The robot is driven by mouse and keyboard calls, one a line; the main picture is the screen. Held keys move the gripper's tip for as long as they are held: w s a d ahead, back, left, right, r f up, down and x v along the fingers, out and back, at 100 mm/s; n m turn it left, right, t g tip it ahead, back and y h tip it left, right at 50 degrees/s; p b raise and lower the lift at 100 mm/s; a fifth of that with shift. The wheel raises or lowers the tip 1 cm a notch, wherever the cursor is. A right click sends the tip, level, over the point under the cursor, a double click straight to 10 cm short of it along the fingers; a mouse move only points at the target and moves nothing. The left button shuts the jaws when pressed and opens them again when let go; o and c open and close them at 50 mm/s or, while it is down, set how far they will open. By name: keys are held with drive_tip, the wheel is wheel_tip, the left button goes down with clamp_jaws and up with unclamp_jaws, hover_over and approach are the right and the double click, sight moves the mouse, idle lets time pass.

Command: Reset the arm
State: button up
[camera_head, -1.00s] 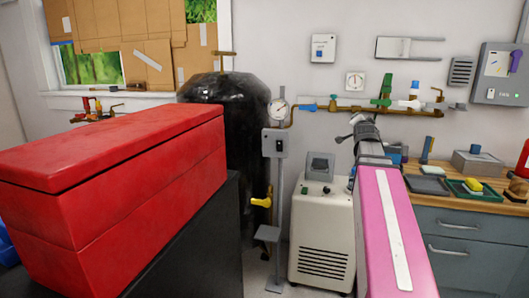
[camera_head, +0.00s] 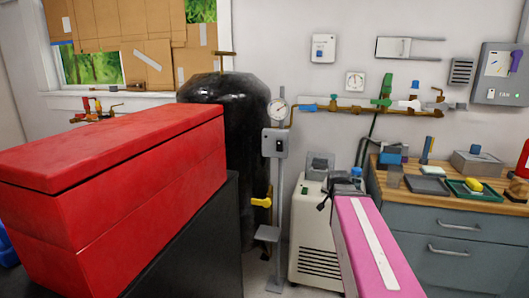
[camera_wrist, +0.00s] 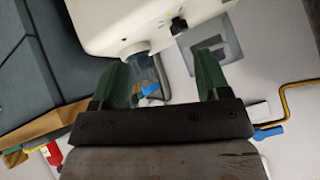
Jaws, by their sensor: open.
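My gripper (camera_wrist: 162,72) shows in the wrist view with two green fingers held wide apart, open, with nothing clearly held between them. In the head view my pink arm with a white strip reaches in from the lower right. Its dark end is in front of the beige floor machine (camera_head: 309,225), and the fingers are too small there to make out. In the wrist view the white body of a device (camera_wrist: 140,22) fills the top beyond the fingers. No glass rod can be made out.
A red box (camera_head: 120,180) sits on a black surface at left. A black tank (camera_head: 228,125) and a gauge post (camera_head: 282,190) stand behind. A wood-topped counter (camera_head: 430,190) with grey drawers is at right, bearing trays and small items. Pipework (camera_head: 345,108) runs along the wall.

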drive_tip(key=s+a+f+n+g+y, duration=0.1)
drive_tip(key=s+a+f+n+g, duration=0.2)
drive_tip(key=s+f, duration=0.6)
drive_tip(key=s+a+f+n+g, duration=0.3)
drive_tip(key=s+a+f+g, duration=0.2)
drive_tip(key=s+a+f, duration=0.2)
wheel_tip(320, 180, down, 4)
drive_tip(key=shift+s+r+g+y, duration=0.15)
drive_tip(key=shift+s+g+y, duration=0.25)
drive_tip(key=shift+s, duration=0.6)
